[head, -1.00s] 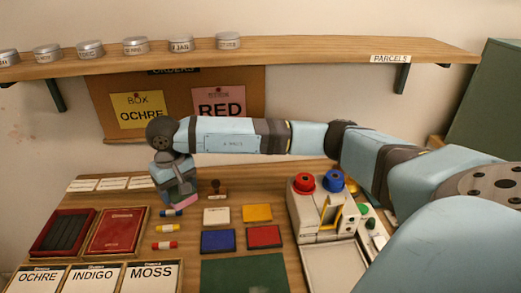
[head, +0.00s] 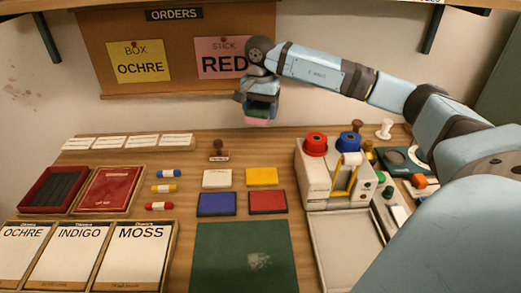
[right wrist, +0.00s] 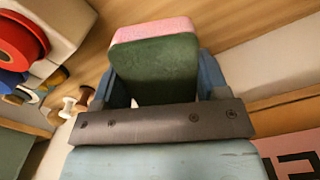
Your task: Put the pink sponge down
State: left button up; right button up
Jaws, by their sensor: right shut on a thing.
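My right gripper (head: 260,108) is shut on the pink sponge (head: 257,122). It holds the sponge in the air near the back of the table, in front of the pinned notes. In the right wrist view the sponge (right wrist: 153,30) shows a pink layer and a dark green layer (right wrist: 155,70) between the two fingers (right wrist: 160,85). My left gripper is not in view.
The table holds a dark green mat (head: 225,245) with a pale smudge, several coloured pads such as the blue one (head: 217,204), a wooden-handled stamp (head: 218,150) and a machine with red and blue rolls (head: 318,185). Bare wood (head: 265,150) shows below the held sponge.

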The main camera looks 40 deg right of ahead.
aim_at(260, 156)
notch_tip(260, 156, down, 14)
jog(key=shift+r+b, duration=0.1)
jog(key=shift+b, duration=0.75)
jog(key=o, duration=0.9)
notch_tip(260, 156, up, 12)
jog(key=shift+r+p, duration=0.1)
jog(key=shift+p, duration=0.85)
